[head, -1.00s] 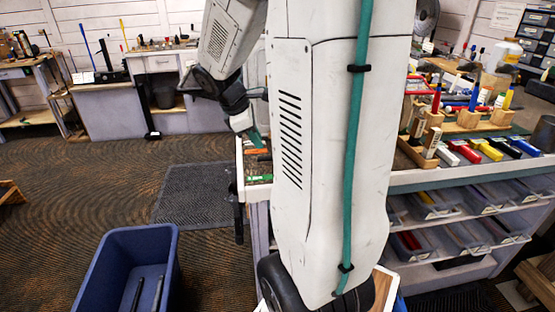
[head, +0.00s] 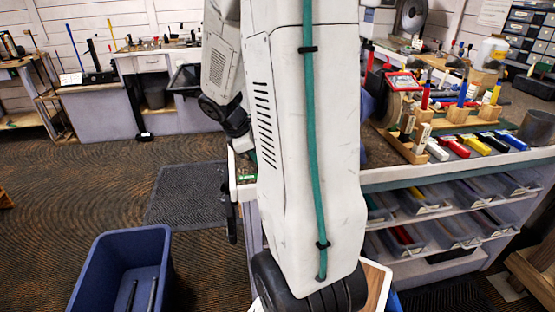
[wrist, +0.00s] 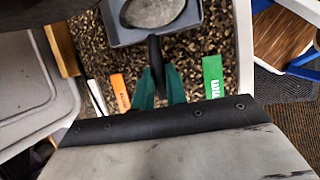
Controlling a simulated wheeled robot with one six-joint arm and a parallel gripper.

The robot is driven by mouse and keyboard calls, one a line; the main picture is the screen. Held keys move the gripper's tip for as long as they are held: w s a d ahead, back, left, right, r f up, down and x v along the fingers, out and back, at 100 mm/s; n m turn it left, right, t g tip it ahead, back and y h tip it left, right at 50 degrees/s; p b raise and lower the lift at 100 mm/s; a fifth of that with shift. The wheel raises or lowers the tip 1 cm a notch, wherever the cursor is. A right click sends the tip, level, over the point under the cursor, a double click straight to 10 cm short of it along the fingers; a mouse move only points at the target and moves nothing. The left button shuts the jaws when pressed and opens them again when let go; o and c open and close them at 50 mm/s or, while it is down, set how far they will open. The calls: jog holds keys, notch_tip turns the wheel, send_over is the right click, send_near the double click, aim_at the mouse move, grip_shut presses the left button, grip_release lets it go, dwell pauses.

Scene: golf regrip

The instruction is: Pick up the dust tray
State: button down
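The dust tray (wrist: 113,34) is a dark blue-grey pan holding a grey oval patch, at the top of the wrist view. Its black handle (wrist: 155,55) points down between the two teal fingers of my gripper (wrist: 158,78). The fingers stand close on either side of the handle. I cannot tell whether they press on it. In the head view my arm reaches down to the open drawer at the left end of the workbench. My column hides part of the drawer, and I cannot make out the tray or fingertips there.
Orange (wrist: 120,92) and green (wrist: 213,85) labelled pieces lie either side of the fingers on a speckled drawer bottom. A blue bin (head: 95,270) holding dark grips stands on the floor at lower left. The workbench (head: 470,165) holds club grips and wooden blocks. Open floor lies left.

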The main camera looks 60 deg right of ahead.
jog(key=shift+r, duration=0.1)
jog(key=shift+r, duration=0.6)
notch_tip(320, 180, up, 2)
jog(key=shift+r, duration=0.1)
jog(key=w+a, duration=0.3)
jog(key=a, duration=0.5)
jog(key=w+a, duration=0.4)
jog(key=a, duration=0.4)
jog(key=shift+w+a, duration=0.2)
jog(key=shift+a, duration=0.05)
